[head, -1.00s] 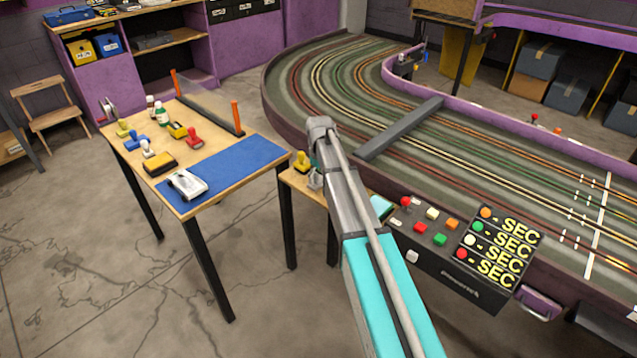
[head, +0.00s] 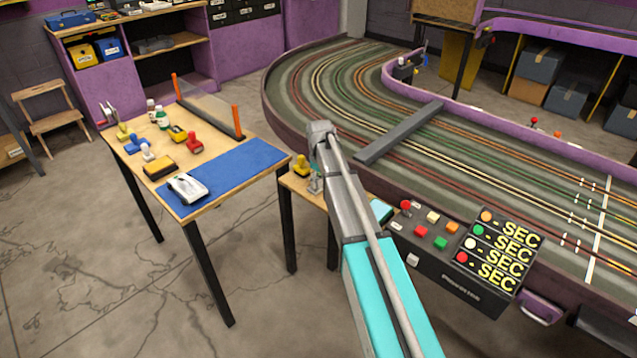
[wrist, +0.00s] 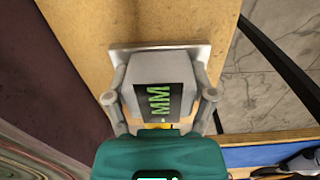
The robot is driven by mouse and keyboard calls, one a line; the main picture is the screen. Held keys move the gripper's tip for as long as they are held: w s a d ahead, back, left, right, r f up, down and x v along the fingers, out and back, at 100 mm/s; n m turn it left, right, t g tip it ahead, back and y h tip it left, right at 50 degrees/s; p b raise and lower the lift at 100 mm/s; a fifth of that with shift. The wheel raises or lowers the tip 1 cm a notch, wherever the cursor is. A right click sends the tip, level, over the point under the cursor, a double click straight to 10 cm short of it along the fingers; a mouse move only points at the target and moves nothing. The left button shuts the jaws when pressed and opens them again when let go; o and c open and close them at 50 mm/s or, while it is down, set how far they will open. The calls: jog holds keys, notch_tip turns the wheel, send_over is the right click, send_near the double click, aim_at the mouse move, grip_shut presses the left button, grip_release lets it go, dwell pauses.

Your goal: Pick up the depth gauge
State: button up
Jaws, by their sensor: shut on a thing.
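The depth gauge (wrist: 152,98) is a grey block with a dark face reading "MM" in green, seen in the wrist view. It is over a pale square plate at the wooden surface; I cannot tell whether it touches or is lifted. My gripper (wrist: 160,92) has a finger against each side of it and is shut on it. In the head view my arm hides most of the gripper, and only a small grey part of the gauge (head: 315,184) may show by the small side table (head: 296,184).
A yellow-handled tool (head: 301,165) stands close by on the small table. To the left is a wooden table (head: 225,148) with a blue mat (head: 235,162), a white car (head: 188,188) and several coloured tools. The slot track (head: 470,175) and control box (head: 450,250) lie right.

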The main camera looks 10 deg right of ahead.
jog(key=shift+c, duration=1.2)
jog(key=shift+r, duration=0.1)
notch_tip(320, 180, up, 3)
jog(key=p, duration=0.3)
jog(key=s+r+p, duration=0.9)
jog(key=s+p, duration=0.1)
jog(key=s, duration=0.4)
jog(key=shift+d+r, duration=0.3)
jog(key=shift+r, duration=0.1)
